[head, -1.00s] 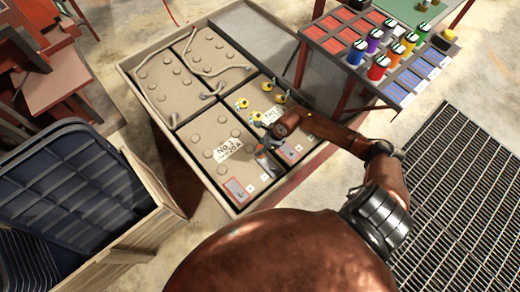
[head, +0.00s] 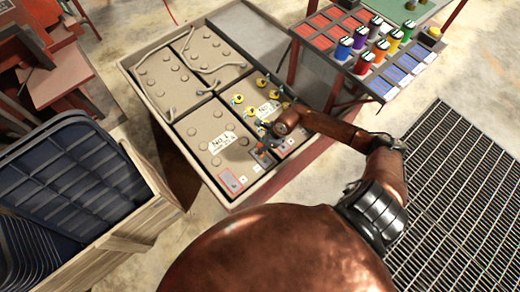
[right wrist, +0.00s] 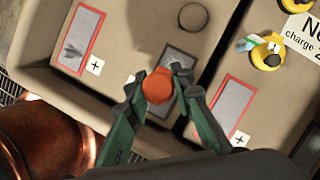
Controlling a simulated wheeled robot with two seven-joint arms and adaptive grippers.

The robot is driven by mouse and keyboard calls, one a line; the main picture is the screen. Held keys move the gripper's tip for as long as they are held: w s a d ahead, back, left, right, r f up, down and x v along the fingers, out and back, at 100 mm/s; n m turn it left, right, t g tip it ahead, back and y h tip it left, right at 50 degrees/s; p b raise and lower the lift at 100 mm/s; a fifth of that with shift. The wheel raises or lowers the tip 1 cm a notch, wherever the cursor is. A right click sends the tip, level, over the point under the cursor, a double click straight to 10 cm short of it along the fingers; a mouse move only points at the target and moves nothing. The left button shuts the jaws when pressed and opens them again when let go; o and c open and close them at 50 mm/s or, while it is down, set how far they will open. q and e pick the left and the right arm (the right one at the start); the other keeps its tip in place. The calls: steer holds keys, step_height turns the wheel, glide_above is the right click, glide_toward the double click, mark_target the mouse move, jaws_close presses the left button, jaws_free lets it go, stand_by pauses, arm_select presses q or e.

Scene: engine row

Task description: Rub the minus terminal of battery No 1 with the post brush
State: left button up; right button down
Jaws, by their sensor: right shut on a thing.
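Battery No 1 (head: 205,128) is a beige block with a white label in the front left part of a shallow tray. Its red-framed plus pad (head: 230,181) is at the near corner and also shows in the right wrist view (right wrist: 83,32). The dark minus terminal (right wrist: 182,50) lies farther right on the same battery. My right gripper (right wrist: 158,82) is shut on the post brush, whose round orange top (right wrist: 158,87) shows between the green fingers. The brush is over the terminal's near part; its lower end is hidden, so contact cannot be told. My left gripper is out of view.
The neighbouring battery, with its red-framed plus pad (right wrist: 233,106) and several yellow caps (head: 263,82), lies close on the right. A rack (head: 322,48) with several coloured jars stands behind. A wooden crate (head: 150,212) is at the left, floor grating (head: 450,190) at the right.

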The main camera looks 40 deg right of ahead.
mark_target(260, 145)
steer(key=shift+d+r+p, duration=0.1)
steer(key=shift+r+p, duration=0.2)
steer(key=shift+r, duration=0.45)
steer(key=shift+r+p, duration=0.5)
steer(key=shift+r, duration=0.25)
steer(key=shift+r+p, duration=0.7)
steer(key=shift+r, duration=0.3)
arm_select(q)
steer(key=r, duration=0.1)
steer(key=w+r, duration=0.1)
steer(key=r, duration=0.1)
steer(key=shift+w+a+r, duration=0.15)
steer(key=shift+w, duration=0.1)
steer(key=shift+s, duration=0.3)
